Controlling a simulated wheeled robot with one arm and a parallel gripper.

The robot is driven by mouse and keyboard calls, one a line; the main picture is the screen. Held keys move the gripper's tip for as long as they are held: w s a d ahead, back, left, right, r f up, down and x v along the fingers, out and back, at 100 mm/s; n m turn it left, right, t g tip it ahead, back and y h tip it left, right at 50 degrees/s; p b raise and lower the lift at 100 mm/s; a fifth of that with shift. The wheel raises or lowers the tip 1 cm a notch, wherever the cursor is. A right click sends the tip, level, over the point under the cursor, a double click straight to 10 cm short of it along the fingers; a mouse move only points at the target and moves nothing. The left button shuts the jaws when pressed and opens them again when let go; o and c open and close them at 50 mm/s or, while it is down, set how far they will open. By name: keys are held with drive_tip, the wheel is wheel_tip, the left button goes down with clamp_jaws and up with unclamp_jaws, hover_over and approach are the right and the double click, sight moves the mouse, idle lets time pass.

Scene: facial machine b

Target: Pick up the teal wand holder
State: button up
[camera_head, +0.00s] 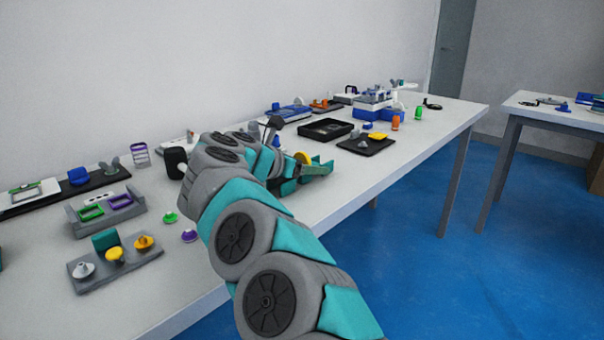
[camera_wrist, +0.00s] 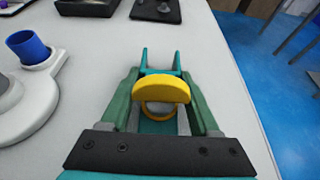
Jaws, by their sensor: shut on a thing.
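The teal wand holder (camera_wrist: 160,70) shows in the wrist view between the fingers of my gripper (camera_wrist: 161,80), with two upright prongs at its far end. My gripper is shut on the holder. In the head view the holder (camera_head: 320,168) shows past my wrist, near the table's front edge, with the yellow piece (camera_head: 303,158) beside it. I cannot tell whether the holder touches the table.
The white table (camera_head: 350,190) carries a black tray (camera_head: 326,130), a dark board (camera_head: 366,146) and a blue-white machine (camera_head: 372,108) farther along. A grey stand with knobs (camera_head: 90,282) is at the left. In the wrist view a blue cup (camera_wrist: 28,46) stands in a white base at left.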

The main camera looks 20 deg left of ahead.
sight(305, 155)
drive_tip(key=c, duration=0.7)
drive_tip(key=shift+r, duration=0.1)
drive_tip(key=shift+r, duration=1.7)
drive_tip(key=shift+s+d+f+b, duration=0.15)
drive_tip(key=shift+s+d+b, duration=0.35)
drive_tip(key=shift+s+b, duration=0.25)
drive_tip(key=s+d+b, duration=0.1)
drive_tip(key=s+d, duration=0.1)
drive_tip(key=s, duration=0.2)
drive_tip(key=s+d+r+b, duration=0.1)
drive_tip(key=s+d, duration=0.2)
drive_tip(key=s, duration=0.1)
drive_tip(key=s+d+b, duration=0.1)
drive_tip(key=s+d, duration=0.2)
drive_tip(key=shift+s+r+b, duration=0.35)
drive_tip(key=shift+s, duration=0.05)
